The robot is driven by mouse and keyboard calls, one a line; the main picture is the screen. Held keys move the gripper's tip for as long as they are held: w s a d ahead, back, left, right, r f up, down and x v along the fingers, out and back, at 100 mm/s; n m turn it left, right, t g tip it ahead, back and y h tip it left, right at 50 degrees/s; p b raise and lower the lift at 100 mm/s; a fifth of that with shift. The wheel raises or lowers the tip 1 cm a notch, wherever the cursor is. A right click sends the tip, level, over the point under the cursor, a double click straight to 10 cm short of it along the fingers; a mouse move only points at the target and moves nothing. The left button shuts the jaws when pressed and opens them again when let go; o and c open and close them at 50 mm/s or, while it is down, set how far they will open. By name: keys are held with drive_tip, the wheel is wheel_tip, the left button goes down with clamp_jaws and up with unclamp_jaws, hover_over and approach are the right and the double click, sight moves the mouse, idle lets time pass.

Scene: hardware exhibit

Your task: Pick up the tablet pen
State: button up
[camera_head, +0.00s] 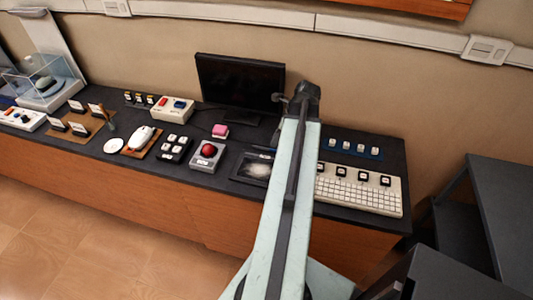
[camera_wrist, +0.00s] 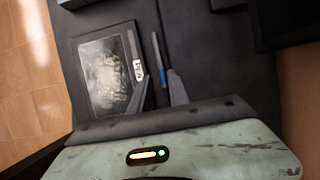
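The tablet pen (camera_wrist: 158,50) is a thin dark stick with a blue part near its lower end in the wrist view. It lies on the dark counter beside the graphics tablet (camera_wrist: 91,52), which has a pale cloudy patch. My gripper (camera_wrist: 160,76) is open, with one grey finger on each side of the pen's lower part. I cannot tell how high the fingers are above the counter. In the head view the tablet (camera_head: 241,166) lies left of my arm; the pen is hard to make out there, and my fingertips are hidden.
A monitor (camera_head: 240,83) stands at the back of the counter. A red ball device (camera_head: 208,150) and a pink block (camera_head: 220,131) are left of the tablet. A white keyboard (camera_head: 358,194) is right of my arm. Dark furniture (camera_head: 500,200) stands at far right.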

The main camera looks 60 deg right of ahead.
sight(271, 149)
drive_tip(key=b+x, duration=0.5)
drive_tip(key=shift+s+d+f, duration=0.2)
drive_tip(key=shift+s+f, duration=0.15)
drive_tip(key=shift+r, duration=0.2)
clamp_jaws()
